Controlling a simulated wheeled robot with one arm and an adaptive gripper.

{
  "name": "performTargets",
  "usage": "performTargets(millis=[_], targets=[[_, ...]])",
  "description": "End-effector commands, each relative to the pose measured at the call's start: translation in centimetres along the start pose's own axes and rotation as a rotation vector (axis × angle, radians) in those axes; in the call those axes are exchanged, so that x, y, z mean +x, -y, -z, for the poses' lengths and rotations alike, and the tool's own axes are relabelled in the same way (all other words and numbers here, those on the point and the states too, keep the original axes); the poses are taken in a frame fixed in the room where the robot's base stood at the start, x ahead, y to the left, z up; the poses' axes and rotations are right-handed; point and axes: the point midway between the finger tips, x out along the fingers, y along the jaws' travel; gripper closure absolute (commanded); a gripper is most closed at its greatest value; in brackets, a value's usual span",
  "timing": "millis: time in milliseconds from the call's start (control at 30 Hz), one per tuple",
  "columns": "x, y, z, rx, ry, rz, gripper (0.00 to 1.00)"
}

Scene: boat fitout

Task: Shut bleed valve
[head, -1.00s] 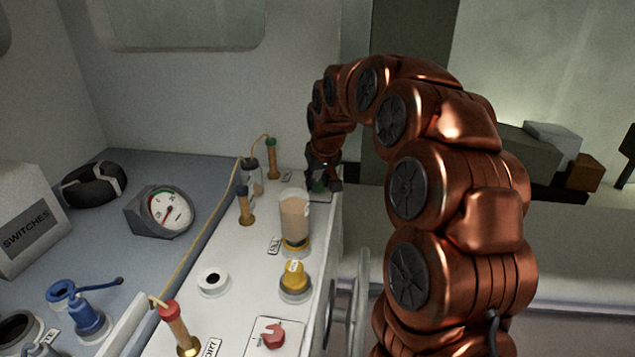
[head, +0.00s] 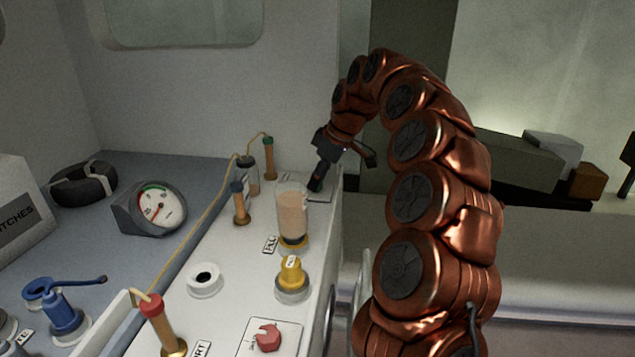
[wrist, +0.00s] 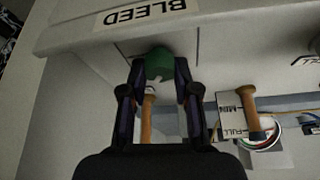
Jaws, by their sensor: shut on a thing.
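The bleed valve's green knob (wrist: 158,64) shows in the wrist view, below an upside-down BLEED label (wrist: 137,13). My gripper (wrist: 160,80) has one finger on each side of the knob and is shut on it. In the head view my gripper (head: 319,176) reaches down at a tilt to the far right corner of the white panel. Only a sliver of green (head: 316,186) shows there at the fingertips. The knob's base and pointer direction are mostly hidden by the fingers.
Green- and blue-topped brass fittings (head: 269,160) (head: 240,203) stand left of my gripper. A clear beige-filled container (head: 292,216), a yellow knob (head: 291,273) and a red knob (head: 268,338) are nearer. A gauge (head: 158,208) sits on the grey counter. A wall rises behind the panel.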

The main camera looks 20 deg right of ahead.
Motion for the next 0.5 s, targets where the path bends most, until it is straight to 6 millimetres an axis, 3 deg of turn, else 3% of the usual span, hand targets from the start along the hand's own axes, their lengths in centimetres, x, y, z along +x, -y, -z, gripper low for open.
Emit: performTargets(millis=[500], targets=[[0.21, -0.25, -0.02, -0.392, 0.005, 0.167, 1.00]])
